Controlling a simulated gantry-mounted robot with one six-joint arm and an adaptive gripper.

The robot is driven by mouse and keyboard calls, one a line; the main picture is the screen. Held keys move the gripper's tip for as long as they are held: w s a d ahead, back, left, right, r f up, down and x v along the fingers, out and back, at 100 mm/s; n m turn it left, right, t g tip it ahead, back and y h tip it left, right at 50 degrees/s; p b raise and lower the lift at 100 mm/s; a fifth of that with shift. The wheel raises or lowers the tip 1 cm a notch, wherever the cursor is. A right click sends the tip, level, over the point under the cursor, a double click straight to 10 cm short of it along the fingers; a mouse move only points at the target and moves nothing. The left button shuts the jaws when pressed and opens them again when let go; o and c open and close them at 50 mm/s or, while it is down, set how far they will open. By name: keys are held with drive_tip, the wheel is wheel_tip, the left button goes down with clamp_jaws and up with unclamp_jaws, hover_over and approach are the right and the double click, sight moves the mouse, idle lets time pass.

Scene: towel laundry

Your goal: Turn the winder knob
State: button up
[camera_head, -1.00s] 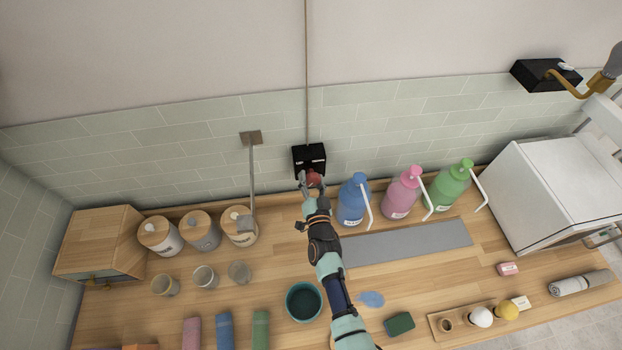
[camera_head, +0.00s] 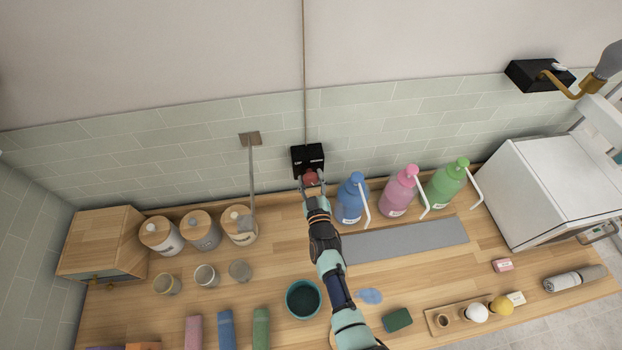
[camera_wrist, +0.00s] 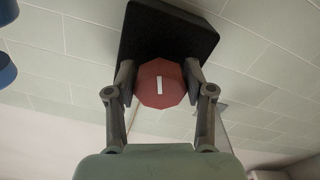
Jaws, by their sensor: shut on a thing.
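The winder knob (camera_wrist: 161,84) is red and many-sided, with a white mark on its face that stands nearly upright in the wrist view. It sits on a black winder box (camera_head: 308,157) on the tiled wall, and the knob also shows in the head view (camera_head: 311,177). A cord (camera_head: 304,75) runs up the wall from the box. My gripper (camera_wrist: 160,88) has one finger on each side of the knob and is shut on it. In the head view my gripper (camera_head: 312,184) partly covers the knob.
Blue (camera_head: 351,201), pink (camera_head: 399,193) and green (camera_head: 447,185) pump bottles stand to the right of my gripper. Lidded canisters (camera_head: 200,232) stand to the left, near a long-handled tool (camera_head: 251,180). A teal bowl (camera_head: 303,299) sits on the counter beside my arm.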

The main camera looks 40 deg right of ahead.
drive_tip(key=n, duration=0.3)
drive_tip(key=shift+r+n, duration=0.1)
drive_tip(key=shift+n, duration=0.3)
drive_tip(key=n+p, duration=0.1)
drive_tip(key=n, duration=0.3)
drive_tip(key=shift+d+r+n, duration=0.1)
drive_tip(key=shift+n, duration=0.2)
drive_tip(key=n, duration=0.4)
drive_tip(key=shift+r, duration=0.1)
drive_tip(key=n+p, duration=0.1)
drive_tip(key=n, duration=0.9)
drive_tip(key=shift+r+p, duration=0.2)
drive_tip(key=shift+p, duration=0.15)
drive_tip(key=n, duration=0.4)
drive_tip(key=shift+p, duration=0.3)
drive_tip(key=shift+n, duration=1)
